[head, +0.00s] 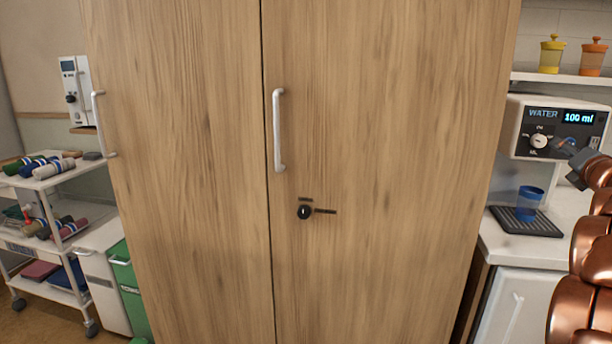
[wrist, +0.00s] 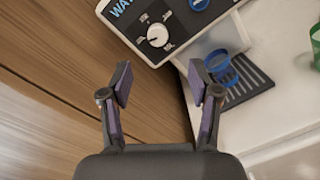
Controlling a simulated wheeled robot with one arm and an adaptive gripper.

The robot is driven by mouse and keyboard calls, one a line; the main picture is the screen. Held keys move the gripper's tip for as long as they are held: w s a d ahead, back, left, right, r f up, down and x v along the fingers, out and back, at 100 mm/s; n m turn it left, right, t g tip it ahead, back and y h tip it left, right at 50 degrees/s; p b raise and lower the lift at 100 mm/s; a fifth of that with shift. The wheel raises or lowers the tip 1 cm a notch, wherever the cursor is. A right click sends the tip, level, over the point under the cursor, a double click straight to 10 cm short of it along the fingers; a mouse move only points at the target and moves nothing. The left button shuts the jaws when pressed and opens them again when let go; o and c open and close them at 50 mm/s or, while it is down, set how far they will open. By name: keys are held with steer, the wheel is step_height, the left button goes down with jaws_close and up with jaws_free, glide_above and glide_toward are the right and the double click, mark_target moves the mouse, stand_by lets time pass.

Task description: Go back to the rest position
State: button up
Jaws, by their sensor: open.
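My gripper (wrist: 160,92) is open and empty in the wrist view, its two fingers apart. In the head view my gripper (head: 572,165) is at the right edge, in front of the water dispenser (head: 520,130). The dispenser has a white dial and a display reading 100 ml; its dial also shows above the fingers in the wrist view (wrist: 158,36). A blue cup (head: 529,203) stands on the dark drip tray (head: 545,230) below the dispenser. In the wrist view the cup (wrist: 218,66) is just beyond the right finger; no contact shows.
A tall wooden cabinet (head: 360,130) with white handles and a keyhole fills the middle, its doors shut. A white trolley (head: 50,180) with rolled items and a green bin (head: 125,285) stand at left. Yellow and orange jars (head: 551,55) sit on a shelf at upper right.

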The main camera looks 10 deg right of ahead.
steer(key=s+a+f+m+g+y, duration=0.1)
steer(key=s+a+f+m+g, duration=0.6)
steer(key=a+f+m, duration=0.5)
steer(key=s+a+f+m+g, duration=0.5)
steer(key=s+a+f+m, duration=0.4)
steer(key=a+f, duration=0.4)
steer(key=s+a+f+m+g+y, duration=0.15)
steer(key=s+a+f, duration=0.25)
steer(key=s+a, duration=0.4)
steer(key=s+a+f+m+g+y, duration=0.1)
steer(key=s+a+f+g+y, duration=0.2)
steer(key=s+a, duration=0.5)
steer(key=s+a+g+y, duration=0.1)
steer(key=s+a+g, duration=0.2)
steer(key=s+a, duration=0.4)
step_height(320, 180, up, 12)
steer(key=t+p, duration=0.1)
steer(key=p, duration=1.2)
steer(key=shift+w+r, duration=0.25)
steer(key=shift+w, duration=0.2)
steer(key=shift+m, duration=0.25)
